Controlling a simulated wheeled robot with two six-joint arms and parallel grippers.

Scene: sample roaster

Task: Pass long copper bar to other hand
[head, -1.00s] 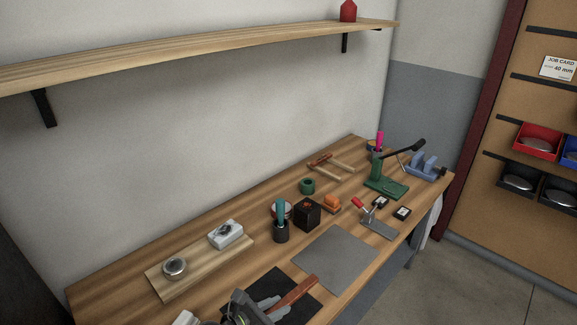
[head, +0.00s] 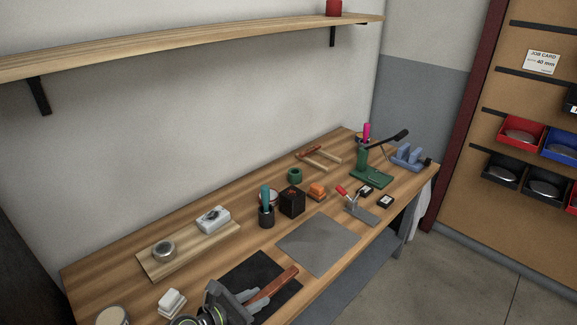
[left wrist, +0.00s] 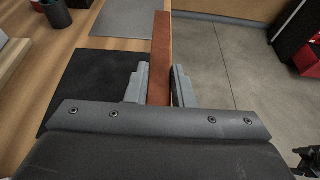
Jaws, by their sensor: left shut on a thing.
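The long copper bar (head: 277,283) is a flat reddish-brown strip. My left gripper (head: 262,299) is shut on it above the black mat, near the bench's front edge. My right gripper does not show in the head view; a small dark part at the lower right edge of the left wrist view is too cut off to identify.
The black mat (head: 235,280) and a grey plate (head: 318,244) lie on the wooden bench (head: 120,268). A green press (head: 371,172), a toggle clamp (head: 360,207) and a black block (head: 292,202) stand farther back. Open floor (head: 470,270) lies right of the bench.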

